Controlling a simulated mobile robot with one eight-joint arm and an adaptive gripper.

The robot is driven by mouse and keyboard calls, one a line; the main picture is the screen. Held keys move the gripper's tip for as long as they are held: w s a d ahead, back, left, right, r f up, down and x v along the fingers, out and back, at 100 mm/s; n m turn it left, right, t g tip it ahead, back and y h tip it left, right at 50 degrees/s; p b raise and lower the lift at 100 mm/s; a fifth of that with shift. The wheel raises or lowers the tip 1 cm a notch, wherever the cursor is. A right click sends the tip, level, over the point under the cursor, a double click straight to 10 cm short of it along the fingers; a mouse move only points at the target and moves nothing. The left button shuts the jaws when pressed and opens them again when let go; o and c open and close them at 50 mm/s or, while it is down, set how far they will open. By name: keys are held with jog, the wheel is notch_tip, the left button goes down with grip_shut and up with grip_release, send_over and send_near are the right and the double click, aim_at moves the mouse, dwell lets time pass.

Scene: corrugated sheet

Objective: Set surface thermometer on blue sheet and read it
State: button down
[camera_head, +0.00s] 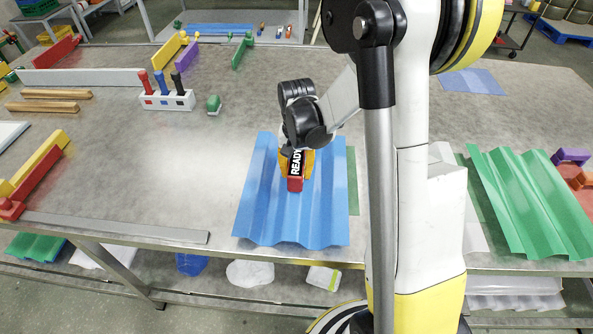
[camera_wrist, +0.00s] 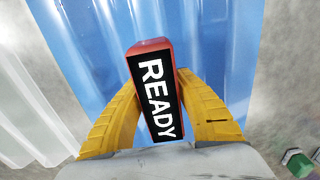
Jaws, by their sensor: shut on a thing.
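The blue corrugated sheet (camera_head: 263,205) lies on the grey table and also fills the middle of the wrist view (camera_wrist: 95,45). The surface thermometer (camera_head: 295,183) is a red block with a black display reading "READY" in white. In the wrist view the thermometer (camera_wrist: 153,90) sits between the two yellow fingers of my gripper (camera_wrist: 160,105), which is shut on it. In the head view my gripper (camera_head: 296,163) is over the middle of the blue sheet. I cannot tell whether the thermometer's underside touches the sheet.
A green corrugated sheet (camera_head: 530,205) lies at the right. A white holder (camera_head: 167,101) with red, blue and black-handled tools stands at the back left, next to a small green block (camera_head: 213,104). A long metal strip (camera_head: 115,228) lies near the front edge.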

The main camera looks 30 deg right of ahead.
aim_at(297, 161)
jog(key=shift+f, duration=0.2)
dwell(0.3)
jog(key=c, duration=0.9)
grip_release()
jog(key=shift+c, duration=0.2)
notch_tip(297, 161, up, 12)
jog(key=shift+r, duration=0.1)
jog(key=s+a+r+n+t, duration=0.3)
jog(key=s+a, duration=0.2)
jog(key=s, duration=0.2)
jog(key=s+a+r+n+t, duration=0.3)
jog(key=s+a+t, duration=0.1)
jog(key=s, duration=0.3)
jog(key=shift+s+a+n, duration=0.4)
jog(key=shift+a, duration=0.25)
